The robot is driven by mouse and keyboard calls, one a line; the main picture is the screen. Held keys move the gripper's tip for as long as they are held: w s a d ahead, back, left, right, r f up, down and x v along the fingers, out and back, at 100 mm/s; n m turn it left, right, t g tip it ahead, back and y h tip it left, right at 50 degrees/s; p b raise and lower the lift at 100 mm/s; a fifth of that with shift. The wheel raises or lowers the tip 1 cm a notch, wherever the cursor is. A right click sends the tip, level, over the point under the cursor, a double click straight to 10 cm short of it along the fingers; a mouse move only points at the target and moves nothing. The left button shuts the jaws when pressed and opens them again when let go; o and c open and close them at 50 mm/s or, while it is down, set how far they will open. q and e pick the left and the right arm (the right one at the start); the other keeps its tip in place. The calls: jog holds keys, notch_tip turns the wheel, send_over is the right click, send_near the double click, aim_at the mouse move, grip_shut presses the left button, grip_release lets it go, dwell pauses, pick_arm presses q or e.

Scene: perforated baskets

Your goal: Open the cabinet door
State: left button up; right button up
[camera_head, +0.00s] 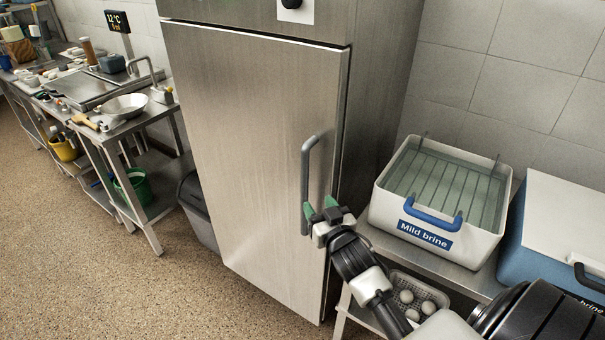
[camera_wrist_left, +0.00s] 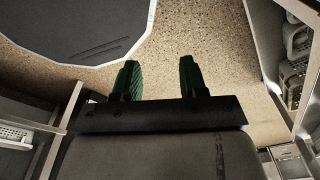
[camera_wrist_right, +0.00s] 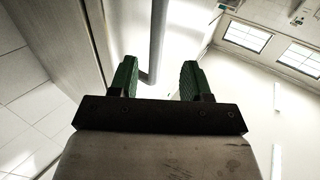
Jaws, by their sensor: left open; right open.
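A tall stainless steel cabinet door (camera_head: 245,130) stands in the middle of the head view and looks shut. Its grey vertical bar handle (camera_head: 306,180) is near the door's right edge. My right gripper (camera_head: 322,208) is open at the lower end of the handle, with its green fingertips close to the bar. In the right wrist view the handle (camera_wrist_right: 158,40) runs up between the open fingers of my right gripper (camera_wrist_right: 158,82); contact cannot be told. My left gripper (camera_wrist_left: 158,82) is open and empty above the speckled floor, and is out of the head view.
A white brine basin (camera_head: 385,205) with a blue handle stands on a steel table right of the cabinet, beside a blue box (camera_head: 540,240). A basket of eggs (camera_head: 437,292) sits below. A grey bin (camera_head: 196,210) is left of the cabinet. Floor in front-left is clear.

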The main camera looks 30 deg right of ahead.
aim_at(306, 183)
jog(key=w, duration=0.1)
jog(key=w+d+p, duration=0.1)
jog(key=w, duration=0.3)
jog(key=shift+d+r, duration=0.3)
jog(key=shift+r, duration=0.05)
jog(key=w, duration=0.2)
jog(key=w+p, duration=0.1)
jog(key=w, duration=0.1)
jog(key=shift+d+f, duration=0.2)
jog(key=shift+d, duration=0.05)
pick_arm(q)
jog(key=shift+s+d+r, duration=0.1)
jog(key=shift+d+r, duration=0.05)
jog(key=shift+r, duration=0.4)
jog(key=shift+s+d+r, duration=0.1)
jog(key=shift+r, duration=0.45)
pick_arm(e)
jog(key=shift+w+d, duration=0.15)
jog(key=shift+w, duration=0.35)
grip_shut()
